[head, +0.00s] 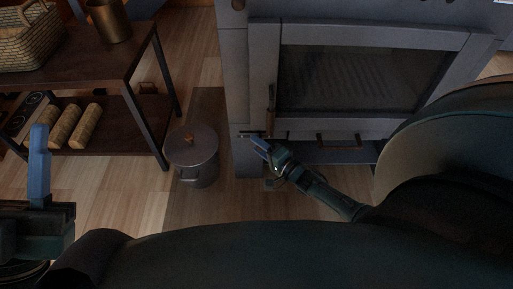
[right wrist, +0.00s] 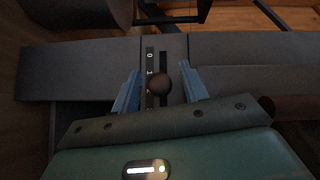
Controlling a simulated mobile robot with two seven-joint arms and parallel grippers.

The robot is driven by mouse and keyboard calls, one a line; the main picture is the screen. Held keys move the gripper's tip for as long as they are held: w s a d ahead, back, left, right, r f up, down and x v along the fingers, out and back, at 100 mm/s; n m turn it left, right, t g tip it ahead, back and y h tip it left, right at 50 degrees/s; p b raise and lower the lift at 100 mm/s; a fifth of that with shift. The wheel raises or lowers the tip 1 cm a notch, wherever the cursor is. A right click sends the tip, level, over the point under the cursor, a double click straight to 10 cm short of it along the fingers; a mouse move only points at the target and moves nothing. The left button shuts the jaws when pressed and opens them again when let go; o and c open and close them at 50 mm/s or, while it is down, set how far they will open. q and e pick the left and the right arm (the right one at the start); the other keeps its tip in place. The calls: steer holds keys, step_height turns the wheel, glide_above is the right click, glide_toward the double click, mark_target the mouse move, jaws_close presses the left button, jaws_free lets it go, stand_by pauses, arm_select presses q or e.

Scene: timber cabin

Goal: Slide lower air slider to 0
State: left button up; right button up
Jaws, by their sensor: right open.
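The grey stove (head: 350,35) stands at the centre right in the head view. My right gripper (head: 258,142) is at its lower left front. In the right wrist view, the slider's round dark knob (right wrist: 159,83) sits on a dark slot beside a scale strip (right wrist: 150,62). A 0 shows near the strip's upper end, and the knob is lower in the picture than the 0. My right gripper (right wrist: 160,90) is open, with one blue finger on each side of the knob and gaps visible. My left gripper (head: 40,165) is at the left edge; only one blue finger shows clearly.
A lidded metal bin (head: 192,155) stands on the wooden floor left of the stove. A dark shelf table (head: 75,65) at the upper left holds a wicker basket (head: 28,38), a brass pot (head: 108,20) and rolls (head: 75,122) below.

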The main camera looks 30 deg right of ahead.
steer(key=shift+x, duration=0.75)
steer(key=shift+c, duration=0.3)
jaws_close()
